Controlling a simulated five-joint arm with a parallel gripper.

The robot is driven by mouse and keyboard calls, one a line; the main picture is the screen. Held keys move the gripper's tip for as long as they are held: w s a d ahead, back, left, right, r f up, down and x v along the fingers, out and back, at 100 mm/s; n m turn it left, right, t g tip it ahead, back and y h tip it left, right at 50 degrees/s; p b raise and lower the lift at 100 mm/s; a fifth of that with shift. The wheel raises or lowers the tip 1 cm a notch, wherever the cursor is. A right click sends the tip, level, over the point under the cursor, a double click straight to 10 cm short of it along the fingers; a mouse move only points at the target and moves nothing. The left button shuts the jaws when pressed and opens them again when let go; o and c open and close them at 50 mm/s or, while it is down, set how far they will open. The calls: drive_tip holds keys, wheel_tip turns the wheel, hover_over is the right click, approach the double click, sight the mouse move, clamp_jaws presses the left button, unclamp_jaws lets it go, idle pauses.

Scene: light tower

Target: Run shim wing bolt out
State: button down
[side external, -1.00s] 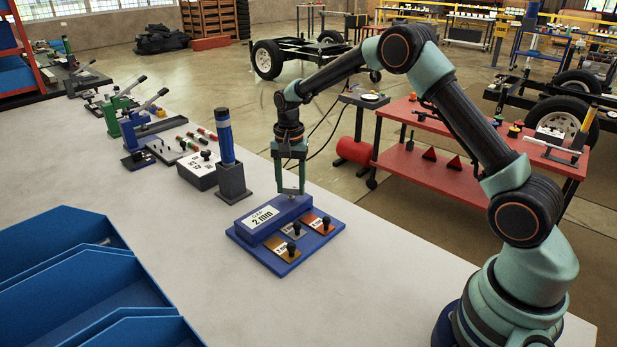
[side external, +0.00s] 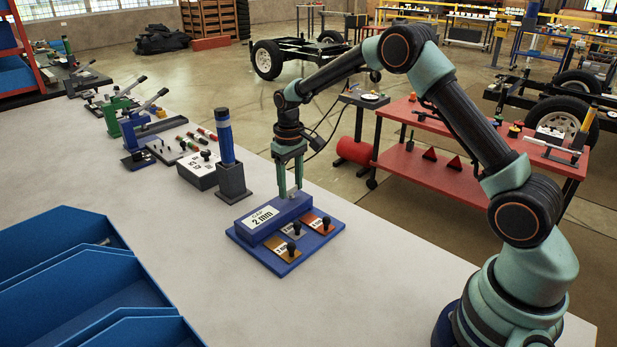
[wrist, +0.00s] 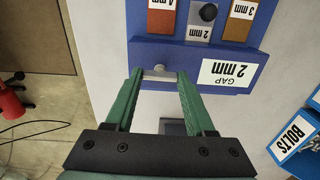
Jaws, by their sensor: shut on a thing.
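The blue gap block (side external: 272,218), labelled "GAP 2 mm", stands on a blue base plate in the side view. It also shows ahead of my fingers in the wrist view (wrist: 190,55). My gripper (side external: 291,195) points down at the block's far right end. In the wrist view its green fingers (wrist: 160,73) stand either side of a small silver wing bolt (wrist: 160,69), and it is shut on that bolt. The bolt's lower part is hidden. Three shims with black knobs lie on the plate: orange-red 4 mm (wrist: 161,17), grey 2 mm (wrist: 198,32) and brown 3 mm (wrist: 238,28).
A blue cylinder in a dark stand (side external: 234,184) and a white-labelled box (side external: 199,172) stand left of the block. Blue bins (side external: 95,285) fill the near left. The grey table (side external: 370,285) is clear at the front right.

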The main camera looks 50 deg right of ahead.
drive_tip(key=n, duration=0.4)
drive_tip(key=shift+f+n, duration=0.2)
drive_tip(key=shift+n, duration=0.1)
drive_tip(key=n, duration=0.3)
drive_tip(key=shift+n, duration=0.4)
drive_tip(key=n, duration=0.8)
drive_tip(key=shift+s, duration=0.1)
drive_tip(key=n, duration=0.4)
drive_tip(key=shift+n, duration=0.3)
drive_tip(key=n, duration=0.3)
drive_tip(key=shift+n, duration=0.3)
drive_tip(key=n, duration=0.4)
drive_tip(key=shift+n, duration=1.8)
